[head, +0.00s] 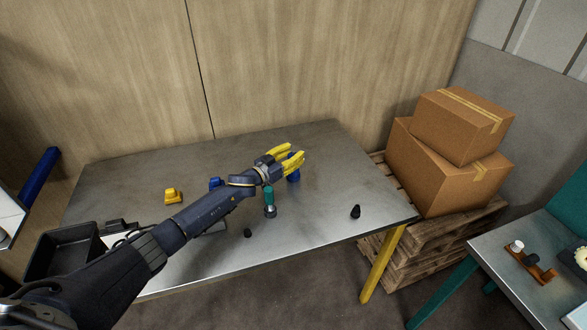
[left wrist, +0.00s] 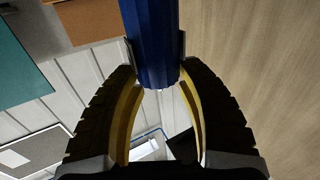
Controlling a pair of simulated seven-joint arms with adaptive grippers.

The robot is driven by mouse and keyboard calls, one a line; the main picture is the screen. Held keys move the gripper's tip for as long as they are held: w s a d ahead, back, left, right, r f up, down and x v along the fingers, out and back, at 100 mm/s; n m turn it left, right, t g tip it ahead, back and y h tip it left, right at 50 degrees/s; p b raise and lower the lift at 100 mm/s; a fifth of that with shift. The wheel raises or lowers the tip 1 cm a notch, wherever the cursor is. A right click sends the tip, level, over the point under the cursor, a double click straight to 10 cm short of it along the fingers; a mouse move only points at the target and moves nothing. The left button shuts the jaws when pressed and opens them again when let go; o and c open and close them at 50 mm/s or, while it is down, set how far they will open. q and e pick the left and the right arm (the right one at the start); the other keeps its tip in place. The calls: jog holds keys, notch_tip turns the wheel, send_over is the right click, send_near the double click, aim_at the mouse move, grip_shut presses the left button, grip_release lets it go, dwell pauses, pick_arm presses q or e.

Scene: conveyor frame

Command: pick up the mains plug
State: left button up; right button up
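The mains plug (head: 293,175) looks like a blue faceted cylinder at my left gripper, over the right half of the metal table. It also shows in the left wrist view (left wrist: 151,35), running from the top edge down between the fingers. My left gripper (head: 301,158) has its yellow and black fingers closed in on it, with a fingertip against each side. The fingers hide part of the plug in the head view, and I cannot tell whether its lower end touches the table. My right gripper is in neither view.
The table (head: 322,225) also bears a yellow part (head: 173,196), another blue part (head: 215,183), a teal and grey part (head: 269,201), a black knob-like part (head: 355,212) and a small black piece (head: 248,233). A black bin (head: 62,252) is at left. Cardboard boxes (head: 445,170) stand right.

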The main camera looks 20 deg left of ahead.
pick_arm(q)
grip_shut()
jog(key=shift+r, duration=0.1)
